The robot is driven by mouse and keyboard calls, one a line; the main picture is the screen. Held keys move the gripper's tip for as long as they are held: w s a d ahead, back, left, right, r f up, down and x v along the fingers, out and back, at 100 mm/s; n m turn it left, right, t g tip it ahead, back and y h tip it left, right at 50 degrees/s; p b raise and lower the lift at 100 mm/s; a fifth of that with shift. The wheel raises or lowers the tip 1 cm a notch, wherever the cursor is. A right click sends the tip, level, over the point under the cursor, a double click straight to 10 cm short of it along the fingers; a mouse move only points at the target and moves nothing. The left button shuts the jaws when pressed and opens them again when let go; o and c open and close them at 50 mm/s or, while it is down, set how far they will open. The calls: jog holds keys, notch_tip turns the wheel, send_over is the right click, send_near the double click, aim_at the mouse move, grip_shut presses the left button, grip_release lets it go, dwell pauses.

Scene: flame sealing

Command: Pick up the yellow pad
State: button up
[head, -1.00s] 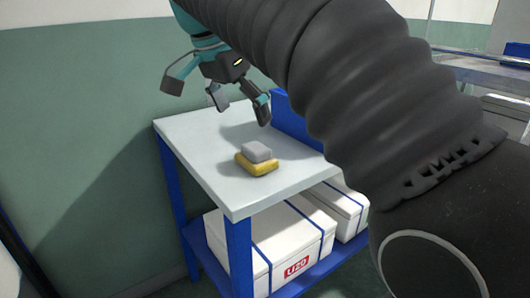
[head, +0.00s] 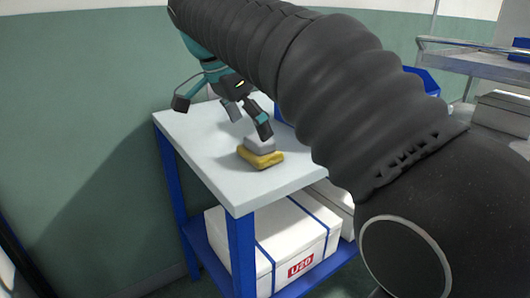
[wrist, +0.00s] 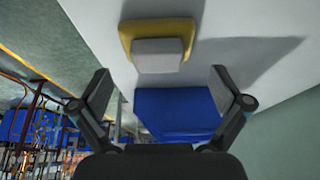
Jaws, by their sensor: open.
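The yellow pad (head: 265,161) lies on the white top of a blue-legged table (head: 205,160), with a grey block (head: 260,144) on top of it. The wrist view also shows the yellow pad (wrist: 127,31) behind the grey block (wrist: 158,55). My gripper (head: 249,122) is open and empty, just above and behind the block in the head view. In the wrist view my gripper (wrist: 160,90) has its fingers spread wide, with the block and pad beyond the fingertips. I see no contact with either.
A blue bin (wrist: 178,112) shows between the fingers in the wrist view. White boxes (head: 290,240) sit on the table's lower shelf. A green wall (head: 80,110) stands to the left. The near part of the tabletop is clear.

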aim_at(257, 138)
jog(key=b+x, duration=0.1)
jog(key=x, duration=0.4)
jog(key=shift+d, duration=0.15)
jog(key=c, duration=0.9)
jog(key=shift+r, duration=0.45)
jog(key=r, duration=0.2)
jog(key=r+p, duration=0.1)
jog(key=r, duration=0.1)
jog(key=shift+s+d, duration=0.1)
jog(key=shift+d, duration=0.3)
jog(key=s+d+r, duration=0.1)
jog(key=d+r, duration=0.1)
jog(key=d, duration=0.1)
jog(key=s+d+r, duration=0.1)
jog(key=d+r, duration=0.1)
jog(key=d, duration=0.2)
jog(key=d+r, duration=0.2)
jog(key=d, duration=0.1)
jog(key=shift+s+d+p, duration=0.25)
jog(key=shift+s+p, duration=0.1)
jog(key=shift+s, duration=0.05)
